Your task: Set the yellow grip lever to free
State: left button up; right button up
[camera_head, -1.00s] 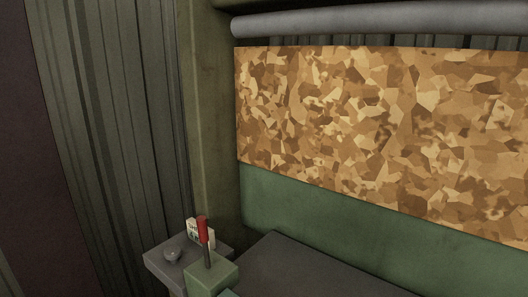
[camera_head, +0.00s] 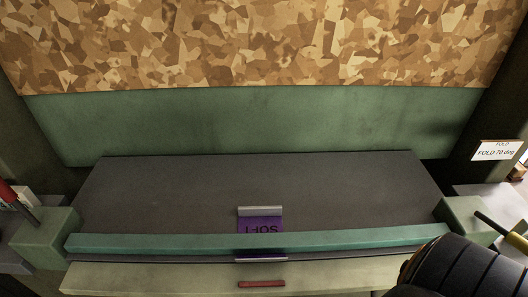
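The yellow grip lever (camera_head: 490,223) is at the right edge of the head view. It is a thin tilted rod with yellow on it, beside the pale green block (camera_head: 468,217) at the right end of the bench. A dark ribbed rounded part of my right arm lies just below and left of it and may hide some of it. The gap between arm and lever cannot be judged. No fingers of either gripper show. A white card (camera_head: 497,150) above the lever reads "FOLD" and "FOLD 70 deg".
A grey bench top (camera_head: 160,190) has a teal bar (camera_head: 170,243) along its front. A purple label (camera_head: 260,224) sits mid-bench. A red-grip lever (camera_head: 8,194) stands at the far left. A mottled tan panel (camera_head: 260,45) hangs behind.

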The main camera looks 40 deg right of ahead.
aim_at(518, 242)
jog(key=k+j+z, duration=0.2)
jog(key=z, duration=0.25)
jog(key=k+j+z, duration=0.15)
jog(key=z, duration=0.25)
jog(key=k+j+z, duration=0.1)
jog(key=k+z, duration=0.15)
jog(key=k, duration=1.15)
